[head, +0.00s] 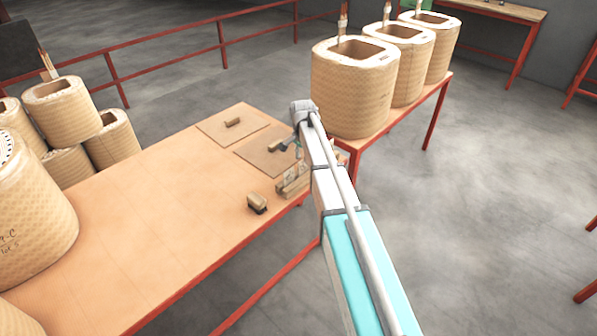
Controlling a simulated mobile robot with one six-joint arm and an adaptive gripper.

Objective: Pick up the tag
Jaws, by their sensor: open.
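What look like small pale tags (289,174) stand in a wooden holder (292,188) at the right edge of the wooden table. My arm partly covers them, and I cannot make out any writing. My gripper (286,147) is small and partly hidden at the far end of my arm. It is open, over the nearer flat brown board (252,155), behind the holder in this view. It is close to a small block (275,147) on that board. I cannot tell whether it touches the block.
A dark-and-tan brush-like block (257,203) lies on the table (150,190) left of the holder. A farther board (232,128) carries another small block (233,122). Large coils stand on the right bench (354,85) and at left (30,220). The table's middle is clear.

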